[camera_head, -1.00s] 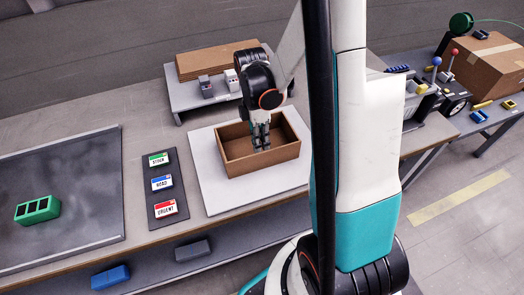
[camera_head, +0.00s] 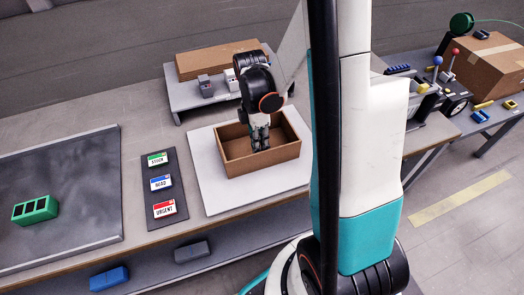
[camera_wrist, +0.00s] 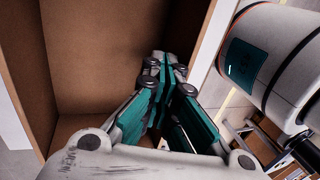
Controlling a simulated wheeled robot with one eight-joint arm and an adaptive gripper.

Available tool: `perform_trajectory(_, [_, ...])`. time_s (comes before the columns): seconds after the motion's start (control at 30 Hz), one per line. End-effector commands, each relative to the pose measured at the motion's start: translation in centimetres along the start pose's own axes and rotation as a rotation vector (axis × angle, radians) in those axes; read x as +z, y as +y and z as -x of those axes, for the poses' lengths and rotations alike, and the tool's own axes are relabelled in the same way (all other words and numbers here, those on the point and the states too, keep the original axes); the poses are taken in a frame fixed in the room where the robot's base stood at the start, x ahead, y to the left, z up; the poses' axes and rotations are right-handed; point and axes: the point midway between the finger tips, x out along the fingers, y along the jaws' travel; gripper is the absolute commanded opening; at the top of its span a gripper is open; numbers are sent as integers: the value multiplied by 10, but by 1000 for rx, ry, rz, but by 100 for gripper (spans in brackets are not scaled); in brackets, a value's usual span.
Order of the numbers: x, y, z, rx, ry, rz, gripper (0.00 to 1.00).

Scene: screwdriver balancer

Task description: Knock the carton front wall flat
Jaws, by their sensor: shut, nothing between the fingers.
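The open brown carton (camera_head: 231,146) stands on a white board (camera_head: 205,165) in the head view. Its front wall (camera_head: 265,163), on the side toward my body, is upright. My gripper (camera_head: 260,144) points down inside the carton, close behind the front wall. Its fingers are shut with nothing between them. In the wrist view, my gripper (camera_wrist: 165,75) is shut between the brown carton walls (camera_wrist: 110,50). Whether the fingertips touch the front wall or the floor I cannot tell.
A green block (camera_head: 35,209) sits on a grey mat (camera_head: 85,165) farther left. A raised shelf (camera_head: 190,98) with a flat brown box (camera_head: 205,62) stands behind.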

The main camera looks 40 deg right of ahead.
Motion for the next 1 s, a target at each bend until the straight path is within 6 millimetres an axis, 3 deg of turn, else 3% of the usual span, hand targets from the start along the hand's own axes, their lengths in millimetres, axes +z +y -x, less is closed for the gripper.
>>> perform_trajectory(0.53, [0,-31,-16,0,0,0,0])
perform_trajectory(1.0, [0,-20,-13,0,0,0,0])
